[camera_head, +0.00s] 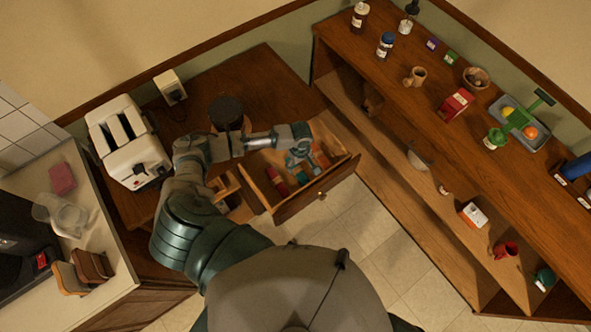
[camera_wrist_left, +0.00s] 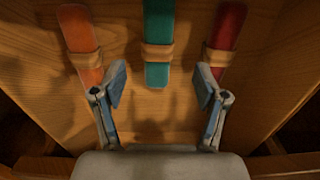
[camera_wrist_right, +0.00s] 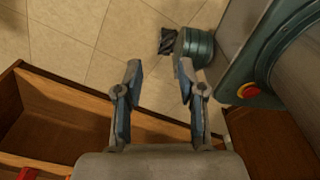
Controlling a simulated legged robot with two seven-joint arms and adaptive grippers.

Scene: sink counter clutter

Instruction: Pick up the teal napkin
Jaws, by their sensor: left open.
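The teal napkin (camera_wrist_left: 158,40) is rolled, with a tan ring around it, and lies in an open wooden drawer (camera_head: 315,192). In the left wrist view it sits at the top centre, just beyond and between the fingertips. My left gripper (camera_wrist_left: 160,84) is open and empty, and the bare drawer bottom shows between its fingers. In the head view this gripper (camera_head: 302,157) reaches over the drawer and hides much of the teal napkin. My right gripper (camera_wrist_right: 158,70) is open and empty in the right wrist view, with floor beyond its fingers.
An orange napkin (camera_wrist_left: 80,40) lies left of the teal one and a red napkin (camera_wrist_left: 226,35) right of it, both ringed. The drawer walls stand close around. A toaster (camera_head: 130,140) is on the counter at left. A cluttered shelf unit (camera_head: 440,200) stands at right.

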